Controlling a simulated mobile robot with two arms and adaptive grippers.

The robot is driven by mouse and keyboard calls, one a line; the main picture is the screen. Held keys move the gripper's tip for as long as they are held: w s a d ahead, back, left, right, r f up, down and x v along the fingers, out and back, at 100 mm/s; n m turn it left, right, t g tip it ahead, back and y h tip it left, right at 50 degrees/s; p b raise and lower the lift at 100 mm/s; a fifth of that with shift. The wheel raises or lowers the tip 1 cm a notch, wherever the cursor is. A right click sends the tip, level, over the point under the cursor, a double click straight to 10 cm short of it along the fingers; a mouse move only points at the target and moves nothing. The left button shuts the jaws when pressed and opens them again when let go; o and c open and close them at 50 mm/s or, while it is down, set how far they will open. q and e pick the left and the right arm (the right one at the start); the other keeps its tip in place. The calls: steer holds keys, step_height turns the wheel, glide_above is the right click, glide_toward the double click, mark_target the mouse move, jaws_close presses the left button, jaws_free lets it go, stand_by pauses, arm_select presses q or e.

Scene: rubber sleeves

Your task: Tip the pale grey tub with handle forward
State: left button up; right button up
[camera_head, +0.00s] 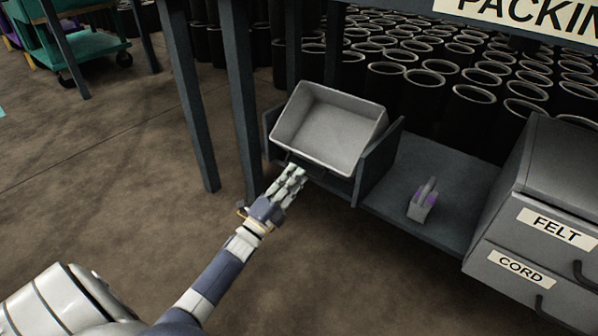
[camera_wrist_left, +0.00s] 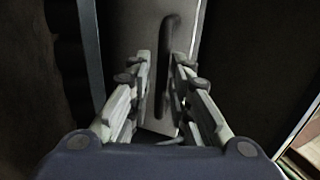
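The pale grey tub (camera_head: 328,125) sits between two dark upright side plates at the left of the low shelf. It is tilted forward, with its empty inside showing. My left gripper (camera_head: 297,173) is at the tub's lower front edge. In the left wrist view the tub's front (camera_wrist_left: 140,22) lies ahead, with its dark handle (camera_wrist_left: 172,30) running lengthwise. My left gripper (camera_wrist_left: 163,58) has a finger close on each side of the handle and looks shut on it. The contact itself is partly hidden. My right gripper is not in view.
A small grey piece with purple sides (camera_head: 422,203) stands on the shelf (camera_head: 445,195) right of the tub. Grey drawers (camera_head: 540,240) labelled FELT and CORD are at the right. Many black sleeves (camera_head: 470,100) stand behind. Dark posts (camera_head: 243,90) rise left of the tub.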

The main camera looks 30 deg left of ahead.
arm_select(q)
steer(key=v, duration=0.9)
steer(key=shift+s, duration=0.1)
